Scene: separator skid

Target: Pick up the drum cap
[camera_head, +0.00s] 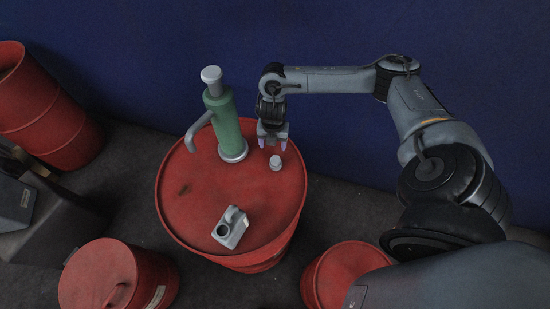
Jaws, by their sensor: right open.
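The drum cap is most likely the small light-grey round piece (275,162) standing on top of the large red drum (190,205), right of the green pump. My right gripper (272,146) points down just above and behind this piece, its two purple-tipped fingers apart with nothing between them. I cannot tell the exact height of the fingertips over the drum top. My left gripper is not in view.
A green hand pump (226,125) with a grey spout stands on the drum, close left of my right gripper. A grey fitting (230,228) lies near the drum's front edge. Other red drums (110,275) stand around. A blue wall (150,60) is behind.

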